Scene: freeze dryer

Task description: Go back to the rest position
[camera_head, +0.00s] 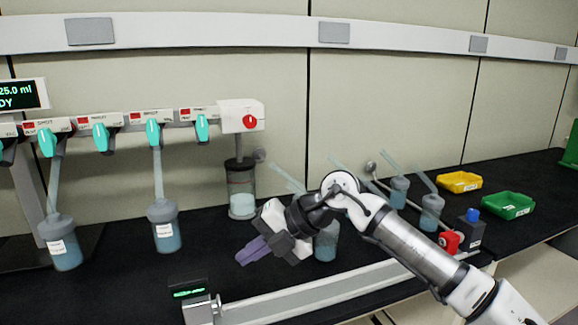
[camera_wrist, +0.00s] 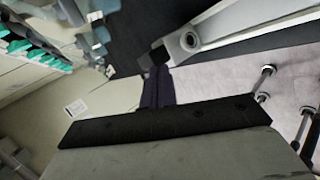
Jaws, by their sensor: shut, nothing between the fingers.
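My gripper (camera_head: 253,251) is in the middle of the head view, held over the black bench, with its purple fingers pointing left and a little down. The fingers are together with nothing between them. In the wrist view the dark purple fingers (camera_wrist: 157,88) also show closed. A flask with blue liquid (camera_head: 326,243) stands just right of and behind my gripper, partly hidden by my arm. A clear cylinder vessel (camera_head: 241,188) stands behind the gripper, below the white valve block with the red knob (camera_head: 249,121).
Two blue-liquid flasks (camera_head: 165,228) (camera_head: 63,243) are at the left under the teal-valved manifold (camera_head: 150,121). More flasks (camera_head: 431,210), a yellow bin (camera_head: 459,181) and a green bin (camera_head: 508,205) are at the right. A pale rail (camera_head: 315,289) with a small display (camera_head: 189,291) runs along the front.

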